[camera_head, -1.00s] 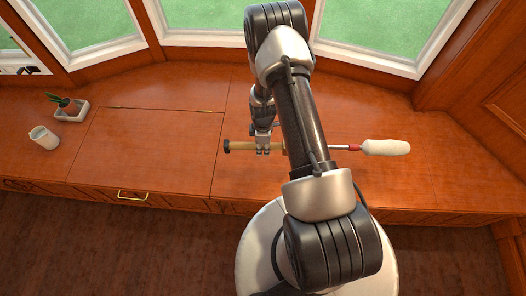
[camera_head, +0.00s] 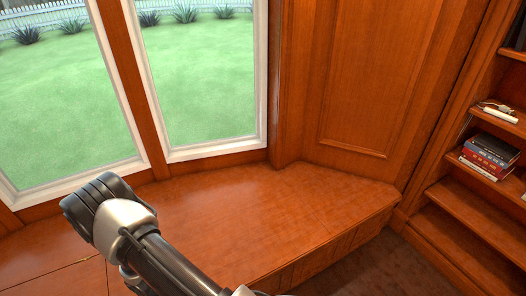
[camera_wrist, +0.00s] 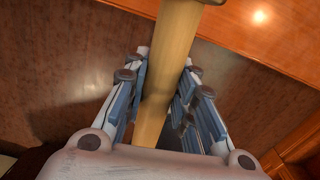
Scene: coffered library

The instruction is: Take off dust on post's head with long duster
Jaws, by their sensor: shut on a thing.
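In the wrist view my gripper (camera_wrist: 164,78) is shut on the tan wooden handle (camera_wrist: 178,35) of the long duster. The handle runs between the two blue-grey fingers, from the top of the picture down toward the palm. The duster's white head is out of view now. In the head view only part of my arm shows at the lower left; the gripper and duster are outside that picture. No post and no dust show in either view.
A wooden window bench (camera_head: 270,215) runs under the windows, and its visible top is bare. A panelled wall (camera_head: 365,85) stands behind its right end. At the right, a bookshelf (camera_head: 455,195) holds books (camera_head: 488,157) and a small white object (camera_head: 500,113). Dark floor lies in front.

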